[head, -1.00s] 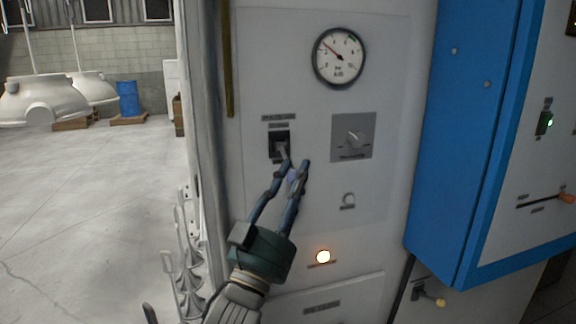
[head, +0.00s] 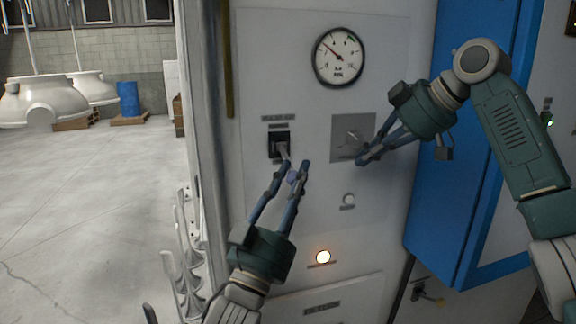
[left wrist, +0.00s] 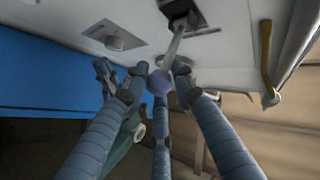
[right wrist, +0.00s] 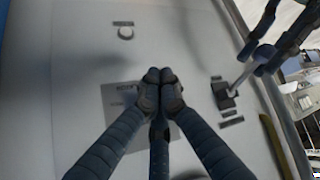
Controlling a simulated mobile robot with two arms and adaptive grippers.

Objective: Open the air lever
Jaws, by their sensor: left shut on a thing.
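A lever with a pale shaft sits in a black housing (head: 279,145) on the white panel, under a small label I cannot read. In the left wrist view the lever shaft (left wrist: 174,45) runs from the housing to a bluish knob (left wrist: 159,82). My left gripper (head: 297,168) is shut on this knob; it also shows in the left wrist view (left wrist: 160,77). The lever points out and down. My right gripper (head: 362,160) is shut and looks empty. It is by the lower right of a grey plate (head: 340,151) with a rotary knob (head: 353,138).
A round gauge (head: 338,57) is above the controls. A blue cabinet side (head: 440,190) juts out at right. Open floor (head: 90,210) lies at left.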

